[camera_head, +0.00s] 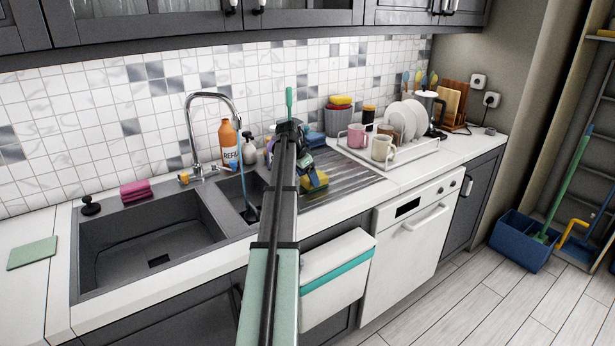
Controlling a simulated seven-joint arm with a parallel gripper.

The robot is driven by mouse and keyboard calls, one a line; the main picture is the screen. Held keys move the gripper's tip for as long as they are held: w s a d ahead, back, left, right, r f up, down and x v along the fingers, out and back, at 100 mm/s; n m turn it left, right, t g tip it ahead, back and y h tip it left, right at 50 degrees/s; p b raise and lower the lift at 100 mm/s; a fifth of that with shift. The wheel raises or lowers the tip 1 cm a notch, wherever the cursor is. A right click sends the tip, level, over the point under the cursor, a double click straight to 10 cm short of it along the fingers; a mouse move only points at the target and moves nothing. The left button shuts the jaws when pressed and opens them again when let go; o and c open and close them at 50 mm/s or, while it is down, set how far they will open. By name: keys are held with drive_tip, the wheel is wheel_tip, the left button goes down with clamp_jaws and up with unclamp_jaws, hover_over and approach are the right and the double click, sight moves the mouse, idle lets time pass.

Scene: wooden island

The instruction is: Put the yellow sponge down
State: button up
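A yellow sponge (318,184) shows over the ribbed metal drainboard, just right of my arm. It looks tilted, with the dark fingers of my gripper (307,172) against its upper left side. My gripper appears shut on it, though my arm hides part of the grip. I cannot tell whether the sponge's lower edge touches the drainboard.
The drainboard (352,180) has free room right of the sponge. A dish rack (405,152) with mugs and plates stands further right. The sink basin (150,245) lies left. An orange bottle (228,142) and tap (190,130) stand behind. A grey pot (339,122) holds sponges.

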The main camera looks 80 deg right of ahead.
drive_tip(key=shift+o, duration=0.3)
drive_tip(key=shift+r, duration=0.1)
drive_tip(key=shift+r, duration=0.25)
drive_tip(key=v, duration=1.1)
drive_tip(key=shift+w+a+r, duration=0.15)
drive_tip(key=shift+r, duration=0.1)
